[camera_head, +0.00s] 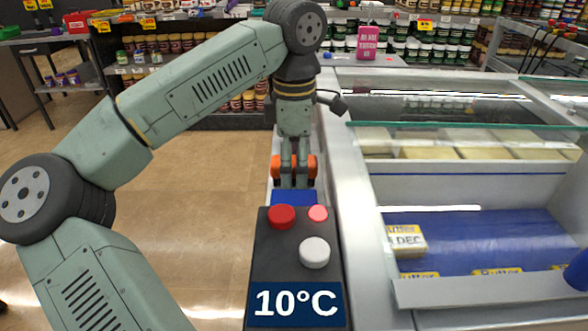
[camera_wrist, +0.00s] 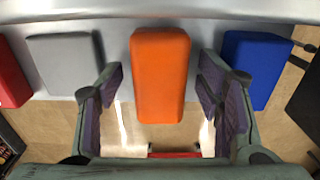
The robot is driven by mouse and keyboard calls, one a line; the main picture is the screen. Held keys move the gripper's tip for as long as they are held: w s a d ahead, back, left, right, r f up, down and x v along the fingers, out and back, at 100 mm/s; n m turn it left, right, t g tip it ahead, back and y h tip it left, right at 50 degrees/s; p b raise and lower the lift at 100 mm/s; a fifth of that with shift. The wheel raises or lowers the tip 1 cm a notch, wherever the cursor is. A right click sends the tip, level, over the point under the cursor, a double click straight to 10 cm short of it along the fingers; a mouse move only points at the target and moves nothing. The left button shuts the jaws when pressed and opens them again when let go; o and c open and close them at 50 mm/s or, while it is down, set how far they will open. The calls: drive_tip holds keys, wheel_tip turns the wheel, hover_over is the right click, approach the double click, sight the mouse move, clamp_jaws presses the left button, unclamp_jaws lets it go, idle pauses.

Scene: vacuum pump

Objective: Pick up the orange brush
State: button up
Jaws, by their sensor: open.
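The orange brush (camera_wrist: 160,72) shows in the wrist view as an upright orange block in the middle. My gripper (camera_wrist: 159,98) is open, with one finger on each side of the brush and a gap visible on both sides. In the head view, my gripper (camera_head: 295,172) points down at the brush, and orange parts (camera_head: 311,167) show on either side of the fingers. The middle of the brush is hidden there by the gripper.
In the wrist view, a grey block (camera_wrist: 62,64) and a red block (camera_wrist: 10,78) lie left of the brush, and a blue block (camera_wrist: 253,68) lies right. In the head view, a dark control box (camera_head: 275,250) stands in front, and a glass-topped freezer (camera_head: 350,250) stands right.

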sight(294, 159)
drive_tip(key=shift+c, duration=0.5)
drive_tip(key=c, duration=1.1)
drive_tip(key=shift+c, duration=0.2)
wheel_tip(294, 159, up, 10)
drive_tip(key=shift+r, duration=0.25)
drive_tip(key=o, duration=0.5)
drive_tip(key=c, duration=0.4)
drive_tip(key=shift+f, duration=0.15)
